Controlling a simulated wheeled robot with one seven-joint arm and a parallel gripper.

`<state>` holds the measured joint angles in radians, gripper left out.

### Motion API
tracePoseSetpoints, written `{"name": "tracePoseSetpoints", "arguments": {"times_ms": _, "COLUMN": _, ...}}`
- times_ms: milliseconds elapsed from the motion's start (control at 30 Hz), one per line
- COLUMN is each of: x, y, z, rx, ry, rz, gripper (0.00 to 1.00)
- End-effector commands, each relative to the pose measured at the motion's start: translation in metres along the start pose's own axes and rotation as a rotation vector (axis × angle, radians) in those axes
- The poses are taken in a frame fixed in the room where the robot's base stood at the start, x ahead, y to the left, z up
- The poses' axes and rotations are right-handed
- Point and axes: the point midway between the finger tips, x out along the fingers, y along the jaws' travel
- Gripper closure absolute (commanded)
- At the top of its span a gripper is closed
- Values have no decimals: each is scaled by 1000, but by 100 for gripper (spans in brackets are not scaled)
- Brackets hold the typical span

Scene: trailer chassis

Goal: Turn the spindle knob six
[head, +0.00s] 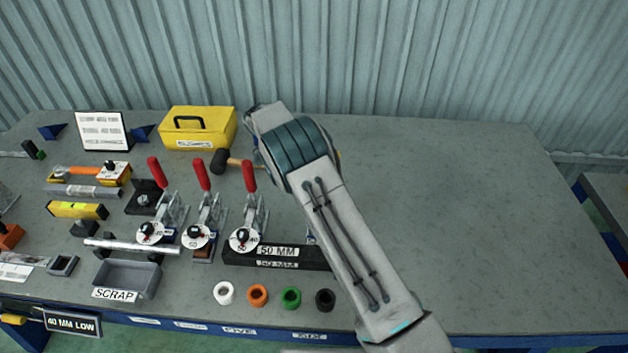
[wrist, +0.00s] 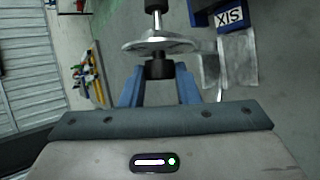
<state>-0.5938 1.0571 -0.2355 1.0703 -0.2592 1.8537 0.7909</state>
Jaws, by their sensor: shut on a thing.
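In the wrist view, the spindle knob six is a short black knob (wrist: 159,69) below a round metal disc (wrist: 150,46) on a dark spindle (wrist: 155,8). The blue fingers of my gripper (wrist: 159,76) stand on both sides of the knob and are shut on it. A dark label reading SIX (wrist: 230,17) is on a blue part beside the spindle. In the head view, my own arm hides my gripper and the knob; a label SIX (head: 310,336) shows on the table's front edge.
Several red-handled clamps (head: 248,222) stand left of my arm, by a black 50 MM block (head: 275,256). White, orange, green and black rings (head: 290,297) lie in front. A grey scrap bin (head: 127,278) and yellow toolbox (head: 197,130) are further left. The table's right side (head: 480,220) is clear.

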Motion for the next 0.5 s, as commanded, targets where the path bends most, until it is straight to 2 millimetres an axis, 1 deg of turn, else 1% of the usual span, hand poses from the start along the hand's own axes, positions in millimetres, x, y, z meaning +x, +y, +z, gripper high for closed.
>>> {"name": "tracePoseSetpoints", "arguments": {"times_ms": 200, "x": 0, "y": -2, "z": 0, "rx": 57, "ry": -1, "rz": 89, "gripper": 94}}
{"name": "tracePoseSetpoints", "arguments": {"times_ms": 500, "x": 0, "y": -2, "z": 0, "rx": 87, "ry": -5, "rz": 135, "gripper": 94}}
